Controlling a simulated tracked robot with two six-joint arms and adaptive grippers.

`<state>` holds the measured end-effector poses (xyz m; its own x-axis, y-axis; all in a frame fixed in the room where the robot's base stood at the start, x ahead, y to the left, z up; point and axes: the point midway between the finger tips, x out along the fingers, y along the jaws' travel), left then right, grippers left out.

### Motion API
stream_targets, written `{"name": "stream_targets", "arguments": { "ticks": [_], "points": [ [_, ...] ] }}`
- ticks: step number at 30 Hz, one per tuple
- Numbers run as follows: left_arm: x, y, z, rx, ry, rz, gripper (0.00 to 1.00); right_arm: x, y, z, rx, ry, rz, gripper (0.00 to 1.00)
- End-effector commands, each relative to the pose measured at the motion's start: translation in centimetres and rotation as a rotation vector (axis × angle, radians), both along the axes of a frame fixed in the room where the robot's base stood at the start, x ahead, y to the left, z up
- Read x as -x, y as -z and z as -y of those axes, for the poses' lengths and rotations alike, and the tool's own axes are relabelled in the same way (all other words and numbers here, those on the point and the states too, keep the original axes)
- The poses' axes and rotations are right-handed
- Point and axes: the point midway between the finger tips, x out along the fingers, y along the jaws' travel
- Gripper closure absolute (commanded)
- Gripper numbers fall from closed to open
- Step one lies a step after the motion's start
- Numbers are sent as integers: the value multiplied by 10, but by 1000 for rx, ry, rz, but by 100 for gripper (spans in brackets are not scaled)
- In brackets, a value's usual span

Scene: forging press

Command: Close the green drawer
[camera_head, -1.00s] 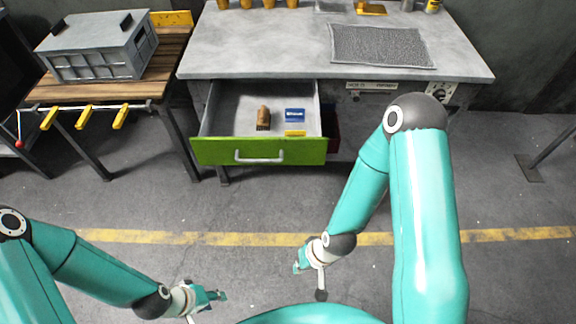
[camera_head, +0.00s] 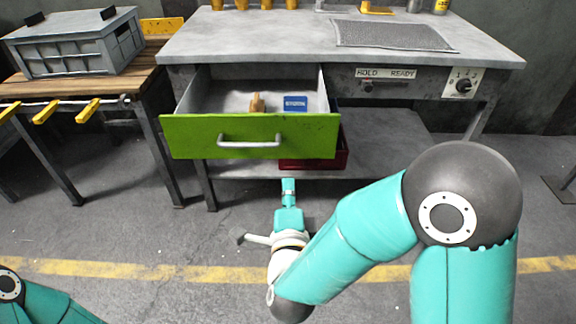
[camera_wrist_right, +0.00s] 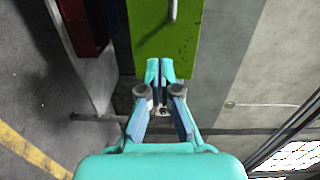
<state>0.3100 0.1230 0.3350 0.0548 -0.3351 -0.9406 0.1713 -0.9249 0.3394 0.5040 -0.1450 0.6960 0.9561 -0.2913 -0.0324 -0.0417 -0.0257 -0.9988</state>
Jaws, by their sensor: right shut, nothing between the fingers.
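The green drawer (camera_head: 190,136) is pulled out from the left side of the grey workbench. Its front carries a silver bar handle (camera_head: 249,142). Inside lie a brown-handled item (camera_head: 257,103) and a blue box (camera_head: 295,103). My right gripper (camera_head: 288,186) is shut and empty, below and in front of the drawer front, right of the handle. In the right wrist view the shut fingertips (camera_wrist_right: 159,66) point at the green front (camera_wrist_right: 160,38), beside the handle (camera_wrist_right: 173,10); I cannot tell if they touch. My left gripper is out of view; only part of my left arm shows.
The workbench (camera_head: 270,42) holds a grey mat (camera_head: 392,35) and several orange cups. A red bin (camera_head: 318,158) sits on the lower shelf under the drawer. A wooden table (camera_head: 75,82) with a grey crate (camera_head: 75,50) stands left. The floor in front is clear.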

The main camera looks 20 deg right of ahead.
Motion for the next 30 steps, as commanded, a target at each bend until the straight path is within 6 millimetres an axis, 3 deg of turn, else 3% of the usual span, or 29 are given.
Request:
{"name": "stream_targets", "arguments": {
  "ticks": [1, 8, 21, 30],
  "points": [
    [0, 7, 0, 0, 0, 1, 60, 1, 1, 0, -14, 9, 24, 100],
    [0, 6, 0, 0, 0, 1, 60, -13, -5, 7, -29, 23, 45, 100],
    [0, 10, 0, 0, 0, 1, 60, -94, -4, 34, -27, 22, 44, 100],
    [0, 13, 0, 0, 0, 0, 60, -127, -4, 43, -26, 18, 42, 100]
  ]
}}
